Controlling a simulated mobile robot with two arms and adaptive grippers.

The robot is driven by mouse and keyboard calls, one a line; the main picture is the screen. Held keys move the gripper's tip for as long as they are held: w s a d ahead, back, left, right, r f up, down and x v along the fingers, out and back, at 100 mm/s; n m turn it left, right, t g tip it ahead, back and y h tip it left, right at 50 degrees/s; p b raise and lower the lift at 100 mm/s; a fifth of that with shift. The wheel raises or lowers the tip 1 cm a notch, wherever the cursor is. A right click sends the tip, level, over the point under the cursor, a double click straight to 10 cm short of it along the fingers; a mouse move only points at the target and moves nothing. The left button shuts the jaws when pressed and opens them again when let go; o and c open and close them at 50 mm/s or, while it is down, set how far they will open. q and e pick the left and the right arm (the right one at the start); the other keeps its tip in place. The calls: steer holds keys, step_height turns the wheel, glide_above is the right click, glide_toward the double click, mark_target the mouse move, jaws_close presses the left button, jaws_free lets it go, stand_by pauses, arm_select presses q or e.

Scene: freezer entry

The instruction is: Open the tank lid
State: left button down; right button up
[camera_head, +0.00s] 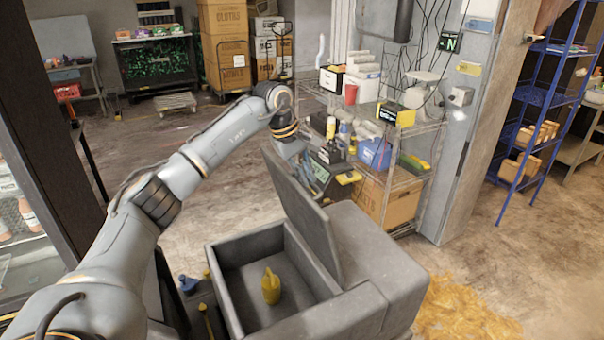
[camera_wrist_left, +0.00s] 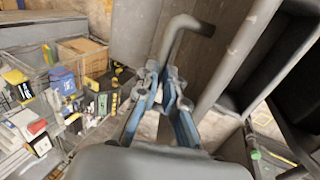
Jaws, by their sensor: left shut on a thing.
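The grey tank (camera_head: 375,255) stands at the bottom middle of the head view. Its grey lid (camera_head: 303,215) is raised and tilted up along the right side of the opening, so the inside shows. My left arm reaches over from the left, and my left gripper (camera_head: 292,148) is at the lid's upper far end, partly hidden there. In the left wrist view, the blue-grey fingers of my left gripper (camera_wrist_left: 160,85) are closed together at the end of a bent grey handle bar (camera_wrist_left: 172,38). My right gripper is not in view.
A yellow object (camera_head: 271,287) lies inside the tank. A wire shelf (camera_head: 415,150) with boxes and bottles stands close behind the lid. A blue rack (camera_head: 530,120) is at the right. Yellow stuff (camera_head: 460,310) covers the floor at right.

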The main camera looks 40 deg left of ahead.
arm_select(q)
steer(key=shift+s+d+f, duration=0.15)
steer(key=shift+d+f, duration=0.05)
steer(key=shift+f, duration=0.25)
steer(key=c, duration=1.4)
jaws_free()
steer(key=shift+o, duration=0.2)
steer(key=shift+w, duration=0.4)
steer(key=v, duration=1.2)
steer(key=shift+w, duration=0.15)
